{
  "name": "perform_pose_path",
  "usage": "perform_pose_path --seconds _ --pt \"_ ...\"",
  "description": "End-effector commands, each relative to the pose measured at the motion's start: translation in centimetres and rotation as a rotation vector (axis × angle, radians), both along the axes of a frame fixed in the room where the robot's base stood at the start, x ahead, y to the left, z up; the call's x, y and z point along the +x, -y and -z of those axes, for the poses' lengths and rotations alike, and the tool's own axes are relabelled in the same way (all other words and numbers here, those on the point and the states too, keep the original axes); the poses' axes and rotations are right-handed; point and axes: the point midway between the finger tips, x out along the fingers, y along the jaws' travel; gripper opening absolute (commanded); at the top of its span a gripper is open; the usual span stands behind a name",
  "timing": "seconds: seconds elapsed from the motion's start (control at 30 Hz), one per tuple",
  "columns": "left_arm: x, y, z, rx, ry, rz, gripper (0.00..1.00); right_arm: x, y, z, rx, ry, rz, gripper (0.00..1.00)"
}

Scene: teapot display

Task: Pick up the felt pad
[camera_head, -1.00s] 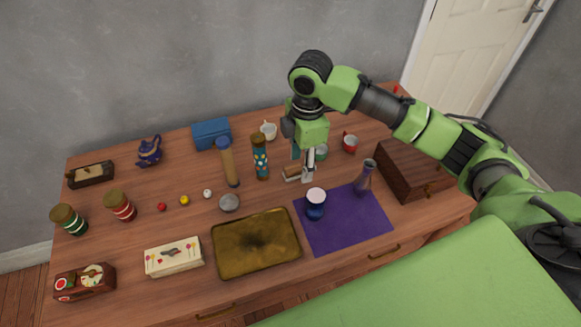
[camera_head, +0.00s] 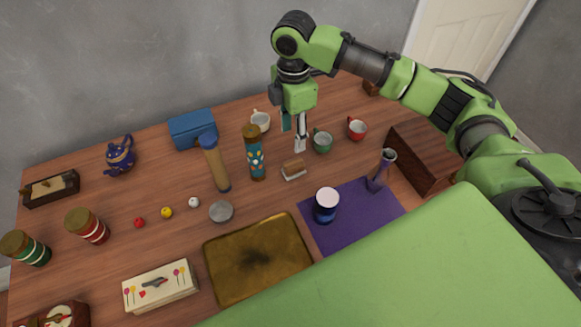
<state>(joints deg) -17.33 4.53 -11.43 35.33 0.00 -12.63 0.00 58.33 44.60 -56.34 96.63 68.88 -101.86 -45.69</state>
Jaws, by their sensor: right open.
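The felt pad appears to be the small block (camera_head: 293,170) with a brown top and a pale lower part, lying on the wooden table behind the purple cloth. My right gripper (camera_head: 294,140) hangs fingers down above and behind the block in the picture. Its two fingers are apart with nothing seen between them, and the whole block shows clear of them. My left gripper is not in view.
A patterned jar (camera_head: 255,155) stands left of the block, and a green cup (camera_head: 322,141) stands to its right. A dark blue jar (camera_head: 326,206) and a purple vase (camera_head: 381,172) stand on the purple cloth (camera_head: 348,238). A brass tray (camera_head: 258,258) lies in front.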

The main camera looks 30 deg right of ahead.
Motion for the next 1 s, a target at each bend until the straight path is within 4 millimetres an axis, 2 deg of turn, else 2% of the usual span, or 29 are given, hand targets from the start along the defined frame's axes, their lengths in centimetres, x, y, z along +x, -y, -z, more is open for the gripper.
perform_pose_path --seconds 0.33,0.63,0.83,1.0 --pt "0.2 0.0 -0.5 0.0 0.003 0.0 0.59 -0.1 0.0 6.3 -0.001 -0.005 0.0 0.43" --pt "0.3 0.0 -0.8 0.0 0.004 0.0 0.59 -0.1 0.1 8.8 -0.002 -0.004 0.001 0.43" --pt "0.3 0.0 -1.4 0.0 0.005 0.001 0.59 -0.1 0.2 11.9 -0.001 -0.004 0.0 0.43" --pt "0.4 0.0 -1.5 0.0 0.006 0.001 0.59 -0.1 0.2 13.2 -0.002 -0.002 -0.001 0.43"
